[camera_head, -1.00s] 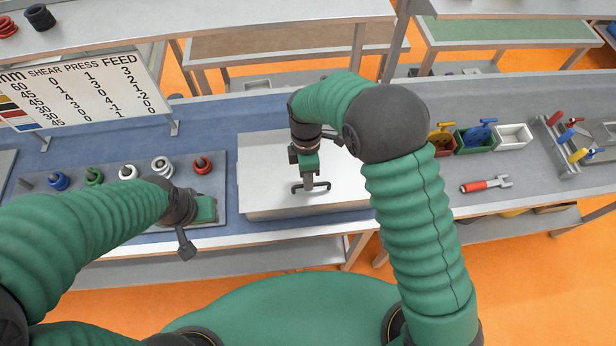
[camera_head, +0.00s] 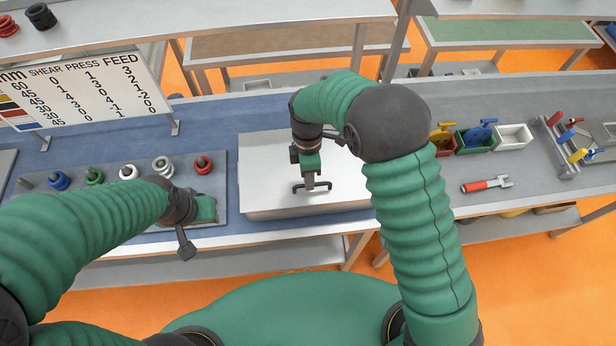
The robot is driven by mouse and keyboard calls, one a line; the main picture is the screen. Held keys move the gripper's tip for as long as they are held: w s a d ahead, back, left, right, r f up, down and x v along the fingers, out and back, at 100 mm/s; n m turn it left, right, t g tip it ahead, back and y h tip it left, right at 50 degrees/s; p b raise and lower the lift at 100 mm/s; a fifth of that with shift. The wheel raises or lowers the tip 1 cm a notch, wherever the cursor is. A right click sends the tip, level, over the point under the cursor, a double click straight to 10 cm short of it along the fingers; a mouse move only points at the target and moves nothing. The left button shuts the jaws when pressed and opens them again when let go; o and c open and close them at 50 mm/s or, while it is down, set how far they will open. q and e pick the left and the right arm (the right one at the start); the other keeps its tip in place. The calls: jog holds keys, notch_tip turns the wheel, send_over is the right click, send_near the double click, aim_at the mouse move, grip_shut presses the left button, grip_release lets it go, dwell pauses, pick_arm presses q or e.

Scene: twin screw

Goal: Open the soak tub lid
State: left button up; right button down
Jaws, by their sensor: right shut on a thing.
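The soak tub lid (camera_head: 266,178) is a flat pale grey cover on the tub on the blue bench, in the middle of the head view. It looks closed. A dark bar handle (camera_head: 326,186) stands near its front edge. My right gripper (camera_head: 310,185) points down over the lid and is shut on the handle; the fingers hide the middle of the bar. My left gripper (camera_head: 196,232) hangs over the front of the grey plate to the left of the tub. Whether its fingers are open or shut does not show clearly.
A grey plate (camera_head: 215,180) with several coloured ring-shaped pieces lies left of the tub. A number board (camera_head: 85,90) stands behind it. To the right are small coloured bins (camera_head: 475,140), a red-handled tool (camera_head: 486,185) and a lever rack (camera_head: 560,145). A shelf spans the back.

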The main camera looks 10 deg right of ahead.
jog(key=shift+w+d+r, duration=0.1)
jog(key=shift+d, duration=0.25)
